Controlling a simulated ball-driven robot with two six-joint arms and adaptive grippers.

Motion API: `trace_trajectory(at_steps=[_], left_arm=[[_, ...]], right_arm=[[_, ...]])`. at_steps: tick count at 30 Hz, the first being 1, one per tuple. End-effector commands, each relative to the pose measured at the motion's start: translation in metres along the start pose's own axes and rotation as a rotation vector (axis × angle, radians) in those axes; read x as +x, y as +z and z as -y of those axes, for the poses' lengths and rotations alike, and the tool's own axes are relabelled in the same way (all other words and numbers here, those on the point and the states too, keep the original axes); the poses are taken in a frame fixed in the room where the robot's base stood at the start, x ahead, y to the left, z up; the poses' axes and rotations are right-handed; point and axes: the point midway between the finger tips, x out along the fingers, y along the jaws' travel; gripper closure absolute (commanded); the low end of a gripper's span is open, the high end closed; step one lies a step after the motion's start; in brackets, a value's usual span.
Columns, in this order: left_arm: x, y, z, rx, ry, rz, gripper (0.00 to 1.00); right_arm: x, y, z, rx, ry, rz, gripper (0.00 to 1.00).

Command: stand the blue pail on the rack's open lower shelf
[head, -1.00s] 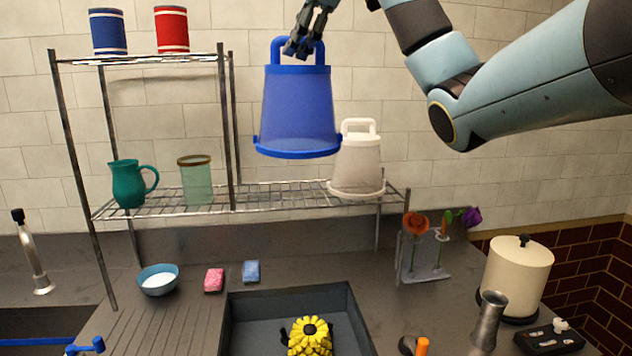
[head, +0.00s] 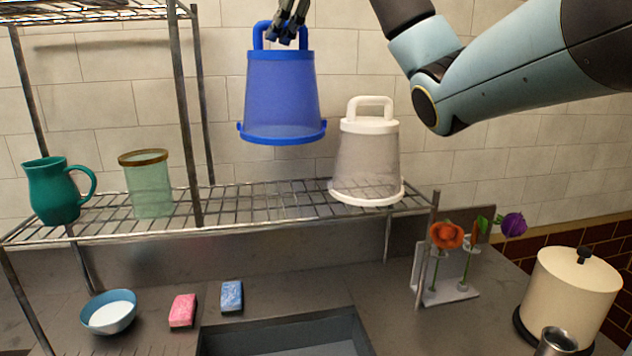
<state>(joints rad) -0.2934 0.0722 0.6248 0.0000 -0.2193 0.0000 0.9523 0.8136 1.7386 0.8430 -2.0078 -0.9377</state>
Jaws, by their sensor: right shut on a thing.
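The blue pail (head: 283,98) hangs from my right gripper (head: 288,38), which is shut on its handle at the top. The pail is upright, with its wide rim downward, in the air above the wire rack's lower shelf (head: 262,196). A gap shows between the pail and the shelf. The shelf part below it, between the rack's front post and the white pail (head: 368,155), is bare. The white pail stands on the shelf's right end. My left gripper is not in view.
A green pitcher (head: 54,190) and a glass jar (head: 148,184) stand on the shelf's left part. The rack post (head: 184,110) rises left of the blue pail. Below are a bowl (head: 108,313), two sponges, a flower holder (head: 447,275) and a cream canister (head: 572,290).

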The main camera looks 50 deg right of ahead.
Motion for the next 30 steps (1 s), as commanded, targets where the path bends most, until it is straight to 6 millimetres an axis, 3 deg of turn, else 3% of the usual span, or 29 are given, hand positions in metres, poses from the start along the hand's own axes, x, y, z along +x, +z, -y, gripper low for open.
trace_trajectory(at_steps=[3, 10, 22, 30], left_arm=[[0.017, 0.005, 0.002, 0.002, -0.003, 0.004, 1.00], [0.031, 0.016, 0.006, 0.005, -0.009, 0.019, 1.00], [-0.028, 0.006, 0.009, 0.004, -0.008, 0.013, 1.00], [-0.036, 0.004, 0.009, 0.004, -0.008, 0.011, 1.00]], right_arm=[[0.013, 0.004, 0.008, 0.000, 0.001, -0.001, 1.00], [0.025, 0.008, 0.016, 0.000, 0.000, -0.001, 1.00], [0.032, -0.018, 0.012, 0.002, -0.049, -0.005, 1.00], [0.073, -0.006, 0.038, 0.002, -0.056, -0.002, 1.00]])
